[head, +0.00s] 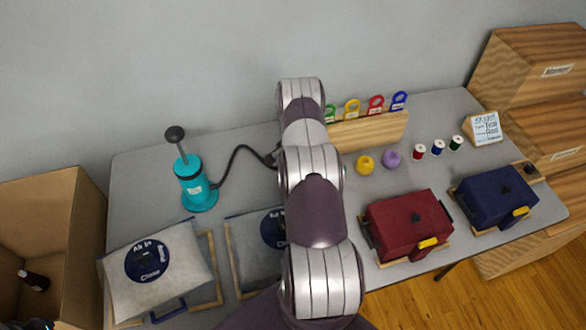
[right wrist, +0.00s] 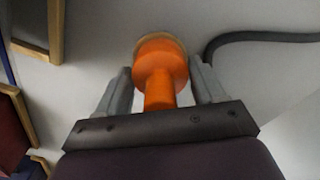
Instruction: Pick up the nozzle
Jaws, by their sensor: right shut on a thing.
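The orange nozzle (right wrist: 160,72) is between the two fingers of my right gripper (right wrist: 162,84) in the right wrist view. The gripper is shut on it. A tan, wood-coloured ring shows at the nozzle's far end; I cannot tell whether it touches it. In the head view my right arm hides the nozzle and the right gripper. A teal hand pump (head: 196,186) stands upright at the table's left. Its dark hose (head: 232,156) runs right and goes behind my arm; a dark hose (right wrist: 250,36) also shows beside the nozzle in the wrist view. My left gripper is not in view.
On the grey table (head: 140,175) are a white bag (head: 190,255) in a wooden frame, a red case (head: 405,222) and a blue case (head: 490,195). Yarn balls, thread spools and a wooden rack (head: 370,131) stand farther back. A cardboard box (head: 60,215) is at left.

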